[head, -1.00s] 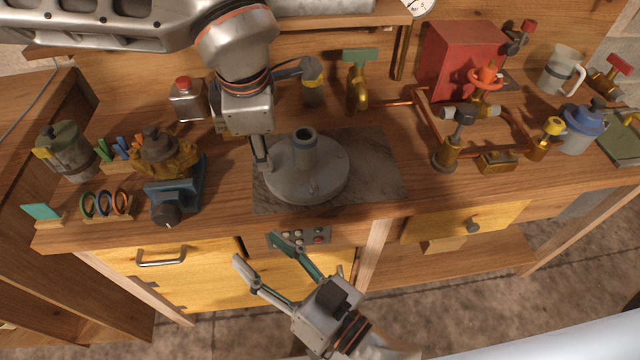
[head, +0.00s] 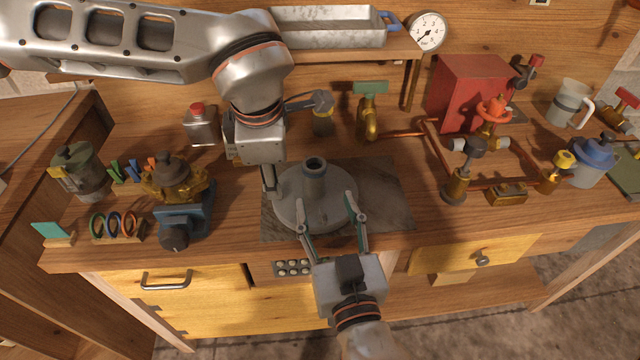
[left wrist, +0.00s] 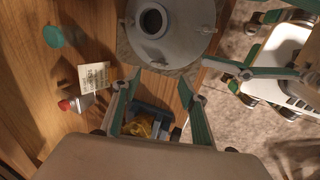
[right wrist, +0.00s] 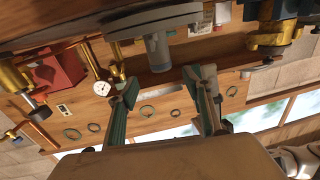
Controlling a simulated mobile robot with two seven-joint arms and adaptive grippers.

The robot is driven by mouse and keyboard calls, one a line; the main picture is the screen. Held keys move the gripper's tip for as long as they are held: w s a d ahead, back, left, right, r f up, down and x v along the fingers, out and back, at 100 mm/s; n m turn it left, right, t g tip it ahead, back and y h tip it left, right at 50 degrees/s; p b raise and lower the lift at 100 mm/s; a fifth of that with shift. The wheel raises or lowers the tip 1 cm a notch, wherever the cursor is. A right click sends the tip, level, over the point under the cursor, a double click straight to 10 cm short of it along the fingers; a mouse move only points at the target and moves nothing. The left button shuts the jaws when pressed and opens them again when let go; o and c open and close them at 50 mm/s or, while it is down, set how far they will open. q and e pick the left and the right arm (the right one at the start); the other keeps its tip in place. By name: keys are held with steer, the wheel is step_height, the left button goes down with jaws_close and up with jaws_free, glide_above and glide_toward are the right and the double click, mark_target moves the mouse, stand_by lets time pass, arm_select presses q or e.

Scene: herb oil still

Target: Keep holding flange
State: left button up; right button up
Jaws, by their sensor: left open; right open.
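The flange (head: 320,205) is a grey disc with a short upright neck, lying on a dark stone slab (head: 388,200) on the bench. It also shows in the left wrist view (left wrist: 180,38) and at the top of the right wrist view (right wrist: 150,22). My left gripper (head: 272,192) is at the flange's left edge; in the left wrist view its jaws (left wrist: 163,88) are apart, with the disc beyond them. My right gripper (head: 333,220) is at the flange's front edge, fingers spread. In the right wrist view its jaws (right wrist: 163,82) are open below the neck. Contact with the rim is unclear.
A blue vise (head: 186,222) and a brass part (head: 172,178) stand left of the slab. Copper pipes, valves and a red box (head: 468,92) stand to the right. A green-handled tap (head: 370,110) is behind. A gauge (head: 428,32) hangs above.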

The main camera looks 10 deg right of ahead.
mark_target(317, 177)
steer(key=w, duration=0.3)
steer(key=w+a, duration=0.1)
steer(key=w, duration=0.6)
steer(key=shift+w+a, duration=0.15)
steer(key=shift+w, duration=0.15)
